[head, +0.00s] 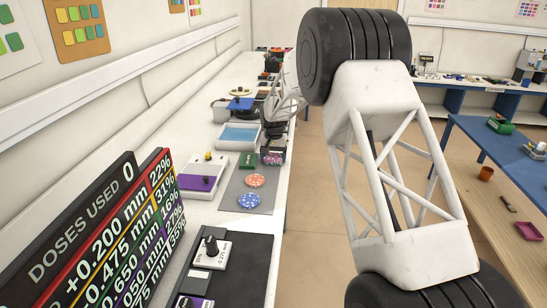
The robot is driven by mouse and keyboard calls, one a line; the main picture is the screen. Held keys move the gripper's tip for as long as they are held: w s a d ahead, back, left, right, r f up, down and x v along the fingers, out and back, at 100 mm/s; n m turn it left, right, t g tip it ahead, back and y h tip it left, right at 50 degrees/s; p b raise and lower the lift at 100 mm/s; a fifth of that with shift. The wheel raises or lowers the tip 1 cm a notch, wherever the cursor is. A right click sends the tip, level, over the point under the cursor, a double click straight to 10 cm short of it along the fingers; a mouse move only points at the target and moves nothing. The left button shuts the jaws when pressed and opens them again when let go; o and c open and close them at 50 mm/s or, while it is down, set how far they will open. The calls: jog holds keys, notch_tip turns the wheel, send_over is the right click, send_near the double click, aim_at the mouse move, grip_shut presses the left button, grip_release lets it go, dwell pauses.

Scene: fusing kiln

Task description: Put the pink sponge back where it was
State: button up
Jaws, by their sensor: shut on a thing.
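My gripper (272,142) is small and far off, over the right edge of the long white bench, pointing down. Just under its dark body is a small pink-purple thing (273,158), which I take to be the pink sponge. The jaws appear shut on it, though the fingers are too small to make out. It is close to the far right corner of a grey mat (234,200). I cannot tell whether it touches the bench. No empty spot marked for the sponge can be made out.
An orange disc (255,181) and a blue disc (249,200) lie on the mat, with a green block (248,160) beyond. A white tray with blue inside (240,135) and a purple-topped box (198,183) stand left. A dosing board (110,235) stands in front.

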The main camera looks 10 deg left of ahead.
aim_at(274, 155)
jog(key=shift+f, duration=0.15)
jog(key=o, duration=0.8)
notch_tip(274, 155, up, 12)
jog(key=shift+r, duration=0.15)
dwell(0.4)
dwell(0.7)
